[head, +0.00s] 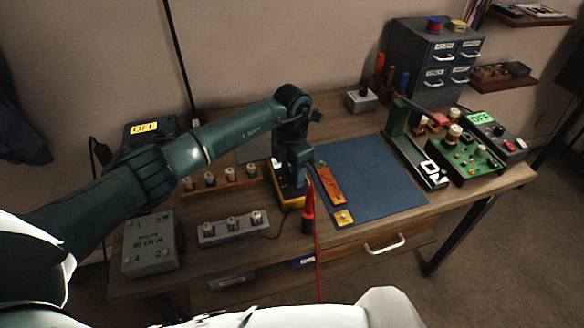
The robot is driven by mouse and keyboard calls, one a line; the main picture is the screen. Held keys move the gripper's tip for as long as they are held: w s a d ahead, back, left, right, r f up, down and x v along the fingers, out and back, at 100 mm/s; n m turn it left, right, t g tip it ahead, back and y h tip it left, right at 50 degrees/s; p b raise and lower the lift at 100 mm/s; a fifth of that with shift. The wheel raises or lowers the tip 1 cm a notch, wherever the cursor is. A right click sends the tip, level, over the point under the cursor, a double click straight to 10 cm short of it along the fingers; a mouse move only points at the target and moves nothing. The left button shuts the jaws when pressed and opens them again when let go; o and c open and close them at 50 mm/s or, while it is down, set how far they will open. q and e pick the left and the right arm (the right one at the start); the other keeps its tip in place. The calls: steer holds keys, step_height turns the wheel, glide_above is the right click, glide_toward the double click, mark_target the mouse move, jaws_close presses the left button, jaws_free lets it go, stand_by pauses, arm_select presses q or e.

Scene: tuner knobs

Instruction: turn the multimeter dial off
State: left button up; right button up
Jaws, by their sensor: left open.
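The multimeter (292,201) is a dark box with a yellow edge, lying on the wooden bench left of the blue mat. My left gripper (289,179) reaches down over it from above and is open. The gripper covers most of the multimeter, so its dial is hidden and I cannot tell the dial's setting or whether the fingers touch it. A red probe (308,205) with a red lead stands out at the multimeter's right side. My right gripper is out of view.
The blue mat (375,180) carries an orange strip (330,186). Grey blocks with knobs (232,229) and a grey box (152,245) sit at left.

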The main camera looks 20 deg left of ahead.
arm_select(q)
steer(key=shift+c, duration=0.3)
steer(key=c, duration=0.9)
